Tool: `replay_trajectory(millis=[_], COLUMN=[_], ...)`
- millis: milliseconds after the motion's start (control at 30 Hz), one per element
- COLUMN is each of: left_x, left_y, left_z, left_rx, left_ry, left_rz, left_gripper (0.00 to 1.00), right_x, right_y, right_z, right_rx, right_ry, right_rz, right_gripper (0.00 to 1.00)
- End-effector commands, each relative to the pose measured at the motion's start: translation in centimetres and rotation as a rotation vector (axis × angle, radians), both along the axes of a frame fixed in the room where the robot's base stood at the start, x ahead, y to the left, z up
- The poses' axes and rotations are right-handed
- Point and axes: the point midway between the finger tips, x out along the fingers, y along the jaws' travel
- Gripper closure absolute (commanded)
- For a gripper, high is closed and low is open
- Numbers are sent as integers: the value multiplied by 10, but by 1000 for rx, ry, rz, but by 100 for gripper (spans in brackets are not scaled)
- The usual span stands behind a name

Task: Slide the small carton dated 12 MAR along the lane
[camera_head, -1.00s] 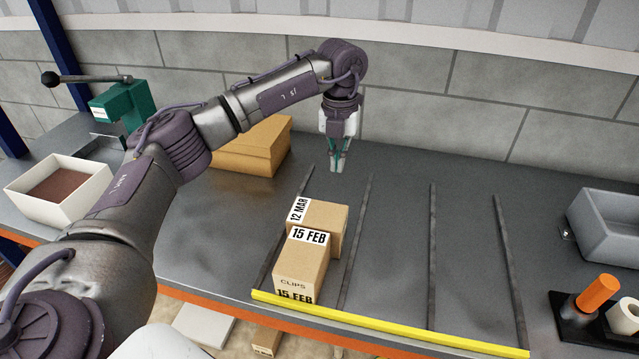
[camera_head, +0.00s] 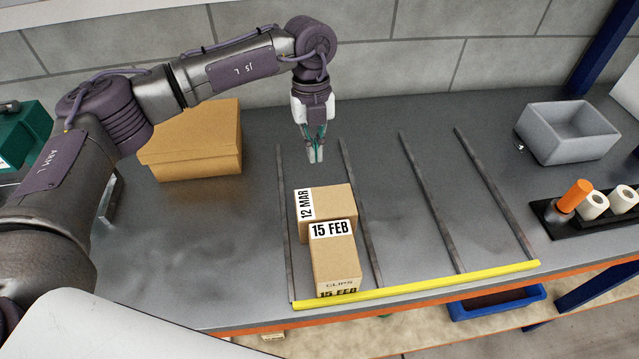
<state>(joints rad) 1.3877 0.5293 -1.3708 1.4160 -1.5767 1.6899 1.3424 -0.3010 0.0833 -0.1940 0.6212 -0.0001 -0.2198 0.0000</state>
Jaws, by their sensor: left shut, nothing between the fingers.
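The small carton dated 12 MAR (camera_head: 335,200) sits in the left lane between two dark rails. Its date label is on the left part of its top. A carton dated 15 FEB (camera_head: 333,262), marked CLIPS, stands in front of it in the same lane, close against it, by the yellow stop strip (camera_head: 420,285). My left gripper (camera_head: 316,158) points down, shut and empty, behind the 12 MAR carton and apart from it. My right gripper is not in view.
More rails (camera_head: 432,200) mark lanes to the right, which are empty. A larger brown box (camera_head: 192,155) stands left of the lanes. A grey bin (camera_head: 568,133) and a black holder with an orange-handled tool (camera_head: 574,196) are at the right. A wall runs behind.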

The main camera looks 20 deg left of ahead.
Motion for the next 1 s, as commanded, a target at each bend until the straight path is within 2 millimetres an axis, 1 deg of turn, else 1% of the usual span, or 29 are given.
replay_trajectory(millis=[33,133,233,400,467,567,600,633,733,1000], left_x=[-10,-29,-49,-80,-89,-88,-87,-87,-86,-87], left_y=[-3,-13,-22,-38,-42,-42,-42,-42,-42,-41], left_z=[4,5,5,5,4,-4,-12,-16,-17,-19], left_rx=[2,0,1,0,1,2,2,1,0,3], left_ry=[2,2,3,2,2,4,2,1,0,4], left_rz=[-3,-4,-4,-4,-3,2,3,2,2,1], left_gripper=[100,100,100,100,100,100,100,100,100,100], right_x=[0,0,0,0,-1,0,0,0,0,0], right_y=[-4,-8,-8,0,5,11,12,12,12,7], right_z=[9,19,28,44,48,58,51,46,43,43], right_rx=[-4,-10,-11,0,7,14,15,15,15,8], right_ry=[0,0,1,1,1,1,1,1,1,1], right_rz=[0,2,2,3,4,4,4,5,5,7], right_gripper=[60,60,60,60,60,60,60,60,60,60])
